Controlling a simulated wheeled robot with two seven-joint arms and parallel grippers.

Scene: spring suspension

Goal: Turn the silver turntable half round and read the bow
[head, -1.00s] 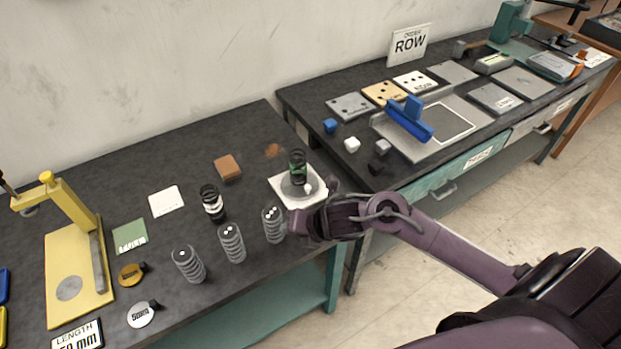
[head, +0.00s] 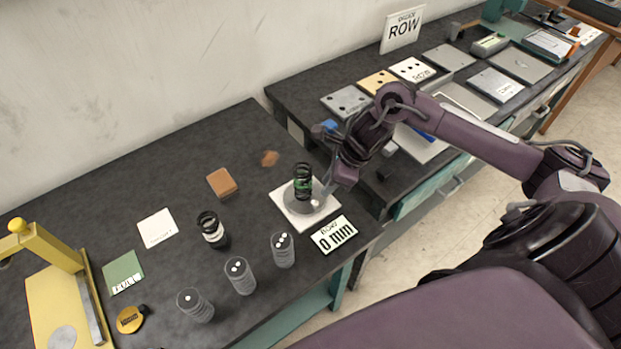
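The silver turntable (head: 294,203) sits on a white square base (head: 281,199) near the right end of the near dark bench. A black spring with a green band (head: 303,183) stands upright on it. A small pale knob (head: 315,203) shows at the disc's front right. A white card reading "0 mm" (head: 334,235), its upper word probably "BOW", is in front of the base. My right gripper (head: 334,183) points down at the turntable's right edge. Its fingers are small and partly hidden, so I cannot tell their opening or whether they touch the disc. My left gripper is out of view.
A black-and-white spring (head: 211,230) and brown block (head: 222,183) stand to the left. A yellow stand (head: 61,290) is at far left. A second bench (head: 300,102) holds plates and a tray.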

